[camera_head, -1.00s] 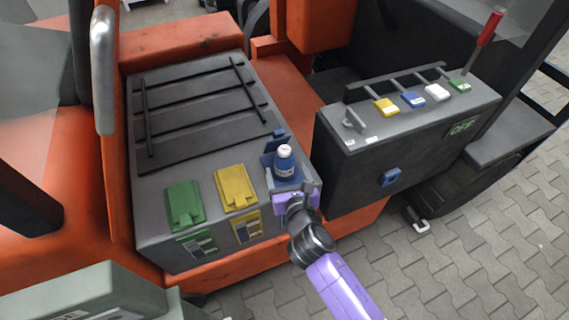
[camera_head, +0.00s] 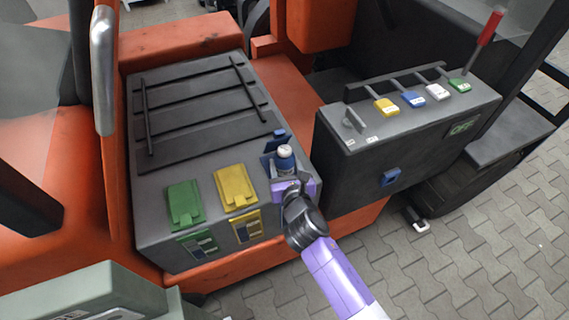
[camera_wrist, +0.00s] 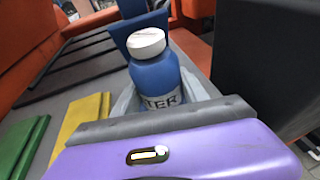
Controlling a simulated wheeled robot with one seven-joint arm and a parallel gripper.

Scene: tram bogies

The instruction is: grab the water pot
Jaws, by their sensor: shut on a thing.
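The water pot is a blue bottle (camera_head: 285,158) with a white cap and a light label. It stands at the right front corner of the grey box top, in front of a raised blue flap. In the wrist view the bottle (camera_wrist: 154,75) is upright, and its label shows the letters "TER". My gripper (camera_head: 287,178) is purple and reaches it from the front. In the wrist view grey fingers (camera_wrist: 165,115) are around the lower part of the bottle. The gripper is shut on it. The bottle's base is hidden behind the gripper.
A green flap (camera_head: 185,203) and a yellow flap (camera_head: 236,187) lie closed left of the bottle on the grey box (camera_head: 150,235). A dark console (camera_head: 345,165) with coloured buttons and a red lever (camera_head: 490,27) stands close on the right. Open paving lies in front.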

